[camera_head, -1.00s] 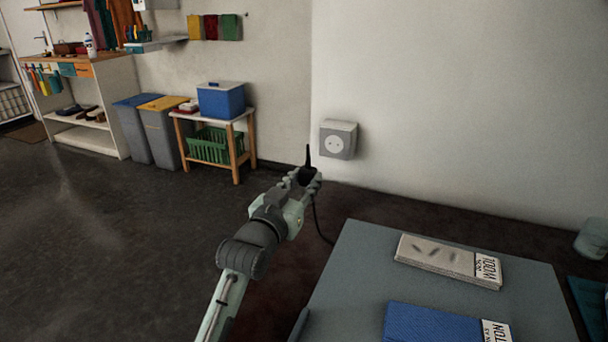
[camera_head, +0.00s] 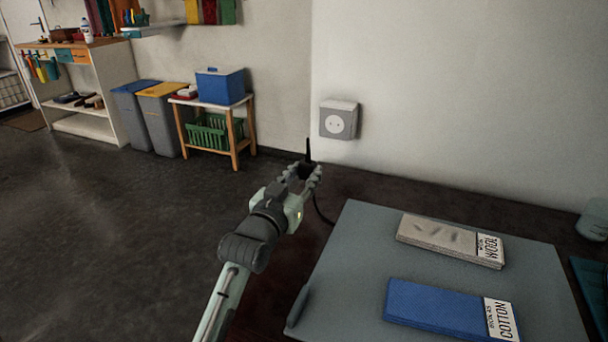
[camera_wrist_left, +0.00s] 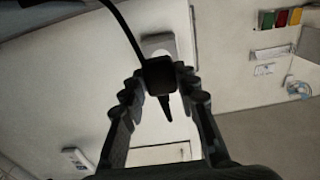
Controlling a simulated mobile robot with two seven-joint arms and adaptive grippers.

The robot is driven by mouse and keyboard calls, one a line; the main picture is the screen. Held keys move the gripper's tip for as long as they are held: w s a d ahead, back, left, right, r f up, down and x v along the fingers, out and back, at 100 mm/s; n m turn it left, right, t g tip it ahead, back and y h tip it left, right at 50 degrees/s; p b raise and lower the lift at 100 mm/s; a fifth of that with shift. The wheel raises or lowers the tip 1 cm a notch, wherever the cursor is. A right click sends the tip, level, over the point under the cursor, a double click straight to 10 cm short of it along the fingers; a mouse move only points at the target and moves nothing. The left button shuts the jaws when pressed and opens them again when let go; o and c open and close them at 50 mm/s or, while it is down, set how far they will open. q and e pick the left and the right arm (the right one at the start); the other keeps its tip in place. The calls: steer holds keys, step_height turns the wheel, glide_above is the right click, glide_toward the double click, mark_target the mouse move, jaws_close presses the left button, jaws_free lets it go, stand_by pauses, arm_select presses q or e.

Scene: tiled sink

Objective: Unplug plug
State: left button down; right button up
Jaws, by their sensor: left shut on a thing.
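My left gripper (camera_head: 305,174) is shut on a black plug (camera_head: 308,153), which points upward between its fingers. In the left wrist view the plug (camera_wrist_left: 160,76) sits between the two fingers of the left gripper (camera_wrist_left: 158,80), and its black cord (camera_wrist_left: 122,24) runs off to the upper left. The grey wall socket (camera_head: 338,120) has an empty round face, and the plug is apart from it, below and to the left in the head view. The cord hangs from the plug behind the gripper. My right gripper is not in view.
A grey table or board (camera_head: 350,275) at the lower right carries a grey wool pack (camera_head: 440,238) and a blue cotton pack (camera_head: 430,304). A wooden stand (camera_head: 238,140) with a blue box (camera_head: 221,86) stands at the back left beside bins. The dark floor at left is clear.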

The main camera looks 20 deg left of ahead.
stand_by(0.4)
arm_select(q)
steer(key=c, duration=1.1)
jaws_free()
steer(key=shift+o, duration=0.2)
steer(key=s, duration=1.2)
steer(key=shift+d, duration=0.35)
steer(key=shift+f, duration=0.1)
